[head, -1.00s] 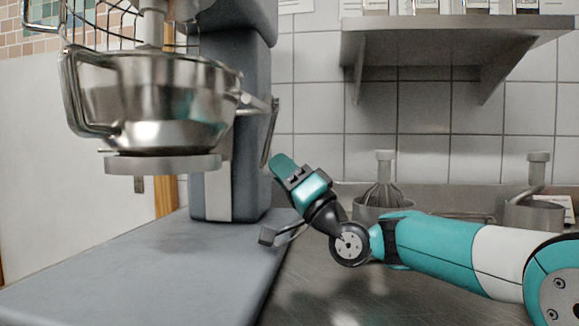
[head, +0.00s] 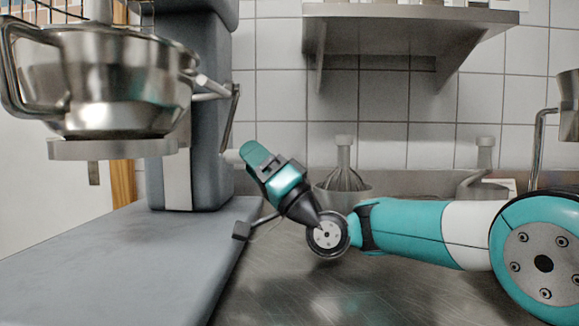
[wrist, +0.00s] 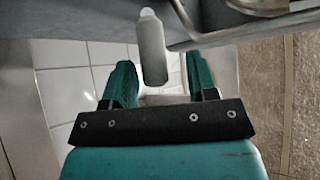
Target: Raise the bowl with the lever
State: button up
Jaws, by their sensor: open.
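The steel bowl (head: 115,85) sits in its holder on the grey stand mixer (head: 190,110) at the left of the head view, above the mixer's base. The lever (head: 231,118) hangs from the mixer's right side and slants down to a pale grey handle (head: 232,157). My teal gripper (head: 256,154) is at this handle, pointing up and left. In the wrist view the handle (wrist: 151,50) stands between the two open fingers of my gripper (wrist: 160,78), nearer the middle than either finger. I see no clear grip on it.
A steel shelf (head: 410,20) hangs on the tiled wall above my arm. A pot with a whisk (head: 343,180) stands behind my wrist, and another pot (head: 483,188) is farther right. The steel counter (head: 330,290) in front is clear.

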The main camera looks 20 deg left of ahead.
jog(key=s+d+b, duration=0.2)
jog(key=d, duration=0.8)
jog(key=shift+s, duration=0.15)
